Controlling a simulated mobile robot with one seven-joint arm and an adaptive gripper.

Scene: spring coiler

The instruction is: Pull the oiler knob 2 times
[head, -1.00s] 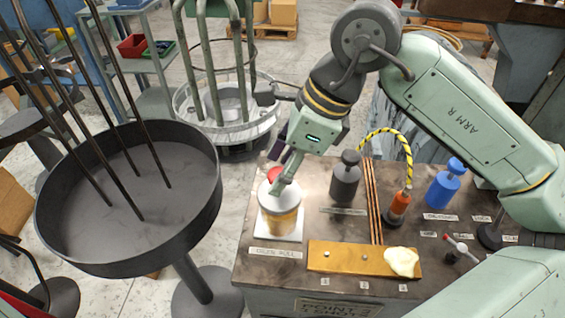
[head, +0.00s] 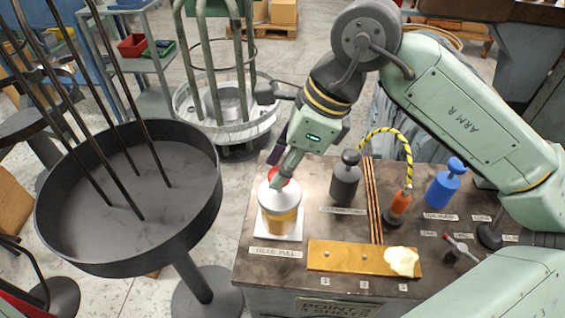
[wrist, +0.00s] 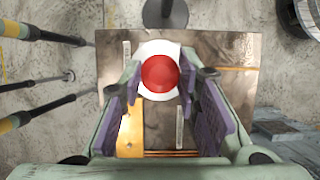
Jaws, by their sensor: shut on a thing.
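The oiler (head: 281,222) is a jar with an amber lower part and a pale top, on a white pad at the left of the bench. Its red knob (head: 274,173) is partly hidden by my fingers in the head view. In the wrist view the round red knob (wrist: 160,73) lies between my two purple-padded fingers, seen from above. My gripper (head: 281,177) points down at the oiler's top and is shut on the knob. The wrist view also shows my gripper (wrist: 163,88); the exact contact on the knob is hard to see.
A brass plate (head: 340,258) lies in front. A large round dark pan (head: 90,205) stands left.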

